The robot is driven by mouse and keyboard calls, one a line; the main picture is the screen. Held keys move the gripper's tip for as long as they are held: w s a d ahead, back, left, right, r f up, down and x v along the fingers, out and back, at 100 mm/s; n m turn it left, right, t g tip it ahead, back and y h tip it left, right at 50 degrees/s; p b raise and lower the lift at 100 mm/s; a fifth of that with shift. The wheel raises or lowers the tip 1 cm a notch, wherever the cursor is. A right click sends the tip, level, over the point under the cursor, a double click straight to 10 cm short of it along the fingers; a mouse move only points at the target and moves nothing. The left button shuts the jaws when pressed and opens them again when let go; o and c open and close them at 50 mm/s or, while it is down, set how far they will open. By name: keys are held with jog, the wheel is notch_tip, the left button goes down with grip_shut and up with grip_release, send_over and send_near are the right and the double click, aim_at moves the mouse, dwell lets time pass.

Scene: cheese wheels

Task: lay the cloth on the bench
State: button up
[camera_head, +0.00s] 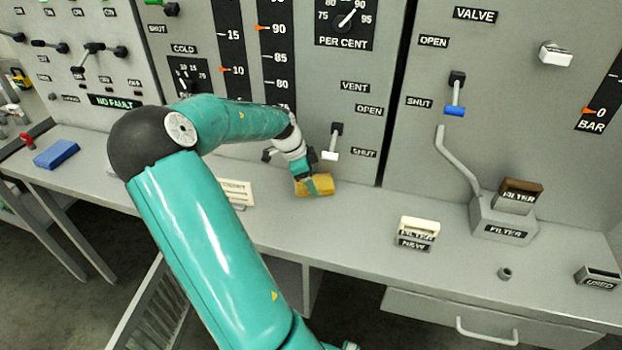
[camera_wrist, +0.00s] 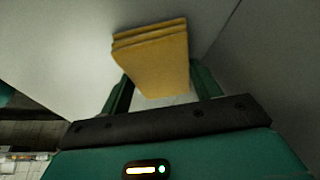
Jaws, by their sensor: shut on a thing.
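The cloth (camera_head: 321,186) is a folded yellow pad at the back of the grey bench (camera_head: 345,230), close to the panel wall. My gripper (camera_head: 308,185) is shut on it from above. In the wrist view the layered cloth (camera_wrist: 152,62) sits between the two green fingers of my gripper (camera_wrist: 160,90). The cloth is at or just above the bench top; I cannot tell whether it touches.
A blue block (camera_head: 56,154) lies on the bench at the far left. A white card (camera_head: 237,192) stands left of the cloth. A new filter (camera_head: 418,229), a filter housing (camera_head: 503,220) and a used tray (camera_head: 598,277) are to the right. Valve levers (camera_head: 333,142) stick out above the cloth.

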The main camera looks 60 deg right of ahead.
jog(key=shift+f, duration=0.1)
jog(key=o, duration=0.8)
jog(key=shift+c, duration=0.2)
jog(key=v, duration=1.2)
